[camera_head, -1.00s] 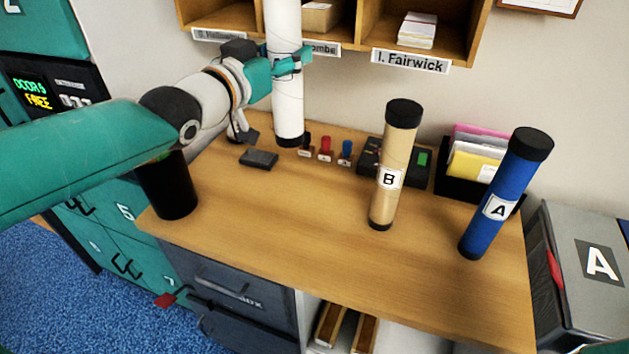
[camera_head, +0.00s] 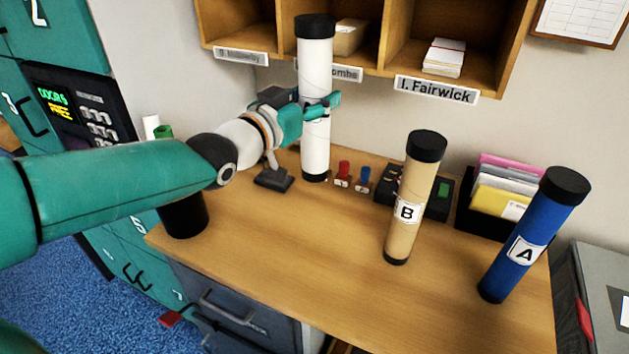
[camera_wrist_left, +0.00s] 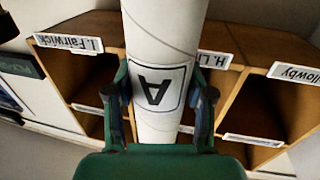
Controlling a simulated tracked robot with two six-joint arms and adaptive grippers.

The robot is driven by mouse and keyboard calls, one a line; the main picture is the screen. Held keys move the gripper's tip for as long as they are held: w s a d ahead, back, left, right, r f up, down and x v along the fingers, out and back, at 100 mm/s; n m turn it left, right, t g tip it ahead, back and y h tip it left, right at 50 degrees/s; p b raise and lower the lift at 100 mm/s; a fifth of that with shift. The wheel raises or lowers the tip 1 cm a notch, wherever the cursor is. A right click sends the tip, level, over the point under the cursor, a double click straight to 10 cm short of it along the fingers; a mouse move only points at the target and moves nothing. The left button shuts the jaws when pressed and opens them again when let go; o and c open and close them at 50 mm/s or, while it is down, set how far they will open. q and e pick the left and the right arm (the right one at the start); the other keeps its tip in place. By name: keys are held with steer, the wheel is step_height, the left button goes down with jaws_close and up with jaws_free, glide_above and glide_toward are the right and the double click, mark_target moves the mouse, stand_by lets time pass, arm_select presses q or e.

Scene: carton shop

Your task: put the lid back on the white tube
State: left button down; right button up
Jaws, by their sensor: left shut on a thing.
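The white tube (camera_head: 315,75) stands close to upright at the back of the desk, in front of the pigeonholes. A black lid (camera_head: 315,27) sits on its top end, and its bottom end is black too. My left gripper (camera_head: 322,106) is shut around the tube's lower half. The bottom end is at or just above the desk; I cannot tell which. My right gripper is not in view.
Tan tube B (camera_head: 418,195) and blue tube A (camera_head: 535,235) stand to the right. Red (camera_head: 343,174) and blue (camera_head: 363,179) stamps are beside the white tube. A black cup (camera_head: 185,215) is at the left desk edge. Pigeonholes (camera_head: 388,60) overhang behind. The desk's front middle is clear.

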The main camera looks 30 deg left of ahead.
mark_target(307, 175)
arm_select(q)
step_height(307, 175, down, 11)
steer(key=shift+r, duration=0.1)
step_height(307, 175, down, 4)
steer(key=shift+f, duration=0.25)
stand_by(0.4)
steer(key=shift+c, duration=2.1)
jaws_free()
